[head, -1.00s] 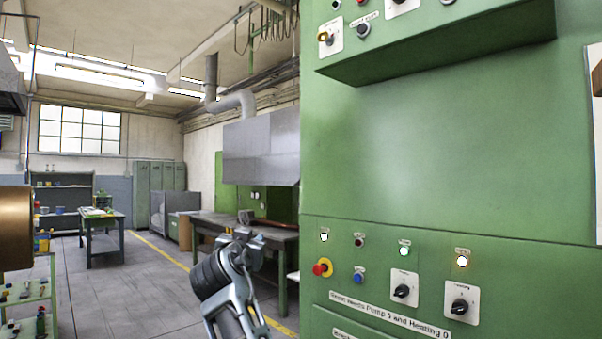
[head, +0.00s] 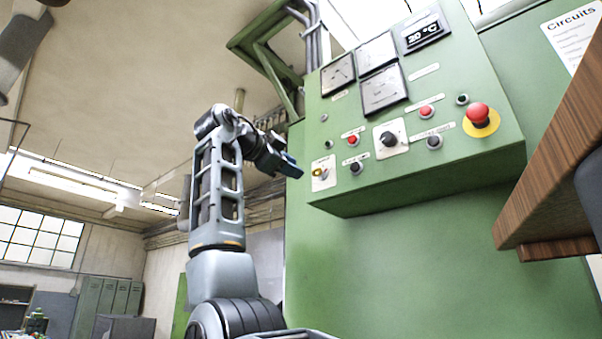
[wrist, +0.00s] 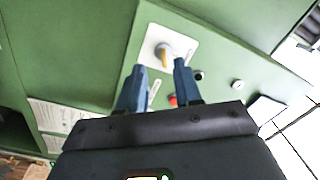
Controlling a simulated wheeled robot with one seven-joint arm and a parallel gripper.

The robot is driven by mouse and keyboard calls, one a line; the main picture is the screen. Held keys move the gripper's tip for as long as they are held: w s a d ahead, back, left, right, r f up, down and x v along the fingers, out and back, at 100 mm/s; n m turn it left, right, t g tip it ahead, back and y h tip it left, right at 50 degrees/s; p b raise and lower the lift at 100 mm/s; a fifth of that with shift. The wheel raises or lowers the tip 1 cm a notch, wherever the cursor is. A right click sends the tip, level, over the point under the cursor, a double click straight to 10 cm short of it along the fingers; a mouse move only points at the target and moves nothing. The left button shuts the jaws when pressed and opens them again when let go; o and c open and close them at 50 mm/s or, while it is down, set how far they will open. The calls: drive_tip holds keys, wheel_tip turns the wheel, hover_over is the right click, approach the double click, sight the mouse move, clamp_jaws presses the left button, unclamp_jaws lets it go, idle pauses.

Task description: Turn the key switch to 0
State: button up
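The key switch (head: 320,173) is a yellow key on a white plate at the lower left corner of the green control panel. In the wrist view its yellow key (wrist: 163,54) stands on the white plate (wrist: 181,43), just beyond the fingertips. My gripper (head: 294,168) is raised to the left of the key switch. Its two blue fingers (wrist: 156,68) are apart with nothing between them, pointing at the key and not visibly touching it. The position marks on the plate are too small to read.
Close by on the panel are a red button (head: 352,140), a black rotary knob (head: 389,139) and a red emergency stop (head: 480,117). Gauges (head: 338,73) sit above. A wooden board (head: 555,170) juts in at the right. Free air lies below the panel box.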

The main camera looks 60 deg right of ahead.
sight(313, 170)
drive_tip(key=shift+m, duration=0.3)
drive_tip(key=x, duration=0.2)
drive_tip(key=s+p+x, duration=0.1)
drive_tip(key=x, duration=0.2)
drive_tip(key=r+p+x, duration=0.1)
drive_tip(key=x, duration=0.1)
drive_tip(key=shift+s+d+r, duration=0.15)
drive_tip(key=shift+s+d, duration=0.05)
clamp_jaws()
